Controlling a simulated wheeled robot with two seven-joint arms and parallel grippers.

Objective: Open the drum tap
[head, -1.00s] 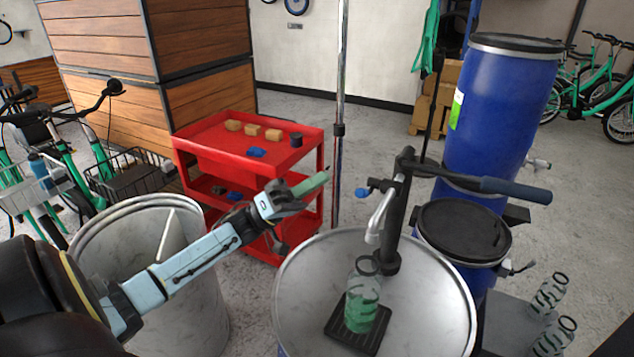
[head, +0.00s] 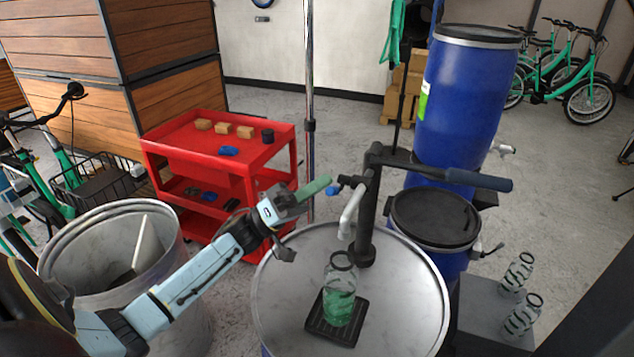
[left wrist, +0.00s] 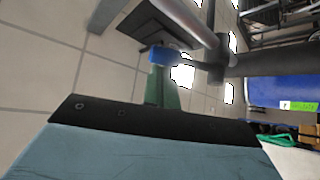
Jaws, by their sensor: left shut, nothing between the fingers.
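The tap stands on a metal drum (head: 410,300). It has a dark upright post (head: 369,215), a pale spout (head: 351,212) and a small blue handle (head: 333,191) on its left side. The handle also shows in the left wrist view (left wrist: 163,55). My left gripper (head: 326,183) has green fingers, shut and empty, with their tips right beside the blue handle. I cannot tell whether they touch it. A clear bottle with green liquid (head: 340,295) stands below the spout on a black drip tray (head: 318,322). My right gripper is not in view.
A red cart (head: 265,155) with small boxes stands behind my left arm. An open metal barrel (head: 75,235) is at the left. Blue drums (head: 465,105) stand behind the tap. A long lever (head: 478,181) reaches right from the post. Two glass bottles (head: 515,275) stand on the right.

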